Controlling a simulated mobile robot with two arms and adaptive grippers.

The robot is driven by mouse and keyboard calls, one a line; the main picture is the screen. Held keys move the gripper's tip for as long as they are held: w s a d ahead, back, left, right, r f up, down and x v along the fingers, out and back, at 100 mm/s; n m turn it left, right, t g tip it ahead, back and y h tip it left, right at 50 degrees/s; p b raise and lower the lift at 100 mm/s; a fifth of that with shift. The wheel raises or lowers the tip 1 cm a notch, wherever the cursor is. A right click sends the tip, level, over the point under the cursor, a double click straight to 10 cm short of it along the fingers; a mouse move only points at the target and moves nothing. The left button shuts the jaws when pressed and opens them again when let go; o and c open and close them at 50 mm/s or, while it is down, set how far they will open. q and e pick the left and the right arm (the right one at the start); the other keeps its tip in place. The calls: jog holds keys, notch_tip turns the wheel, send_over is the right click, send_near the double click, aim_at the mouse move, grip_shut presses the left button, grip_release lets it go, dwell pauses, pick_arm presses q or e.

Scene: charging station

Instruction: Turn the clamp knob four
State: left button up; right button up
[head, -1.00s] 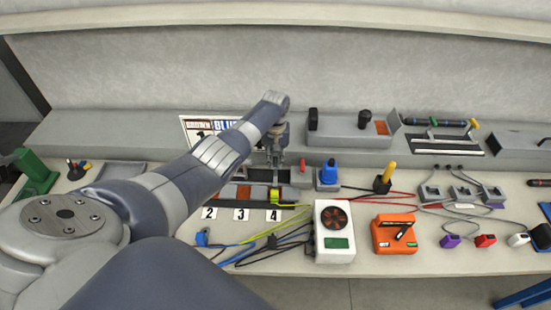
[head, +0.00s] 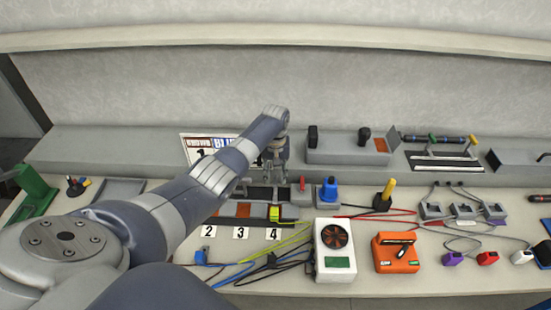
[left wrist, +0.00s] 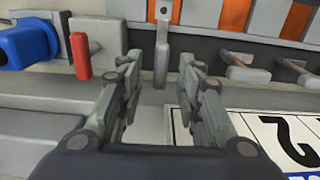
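Number cards 2, 3 and 4 (head: 272,233) lie along the front of a dark terminal block (head: 255,222) with orange parts. In the left wrist view, a grey upright knob-like lever (left wrist: 161,58) stands just beyond and between my fingertips; it seems to be the clamp knob at position four, but its number is not visible there. Two similar grey levers (left wrist: 245,70) sit to its right. My left gripper (head: 275,168) is over the back of the block, and it also shows in the left wrist view (left wrist: 157,72). Its fingers are apart, with nothing between them visibly gripped. My right gripper is out of view.
A red lever (head: 302,184) and a blue knob (head: 328,189) stand right of the block. A printed board (head: 205,148) is behind my left wrist. Cables, a white fan box (head: 334,262) and an orange device (head: 396,255) occupy the front bench.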

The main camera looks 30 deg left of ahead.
pick_arm(q)
notch_tip(320, 180, up, 11)
jog(key=shift+f, duration=0.2)
jog(key=shift+s+f, duration=0.1)
dwell(0.5)
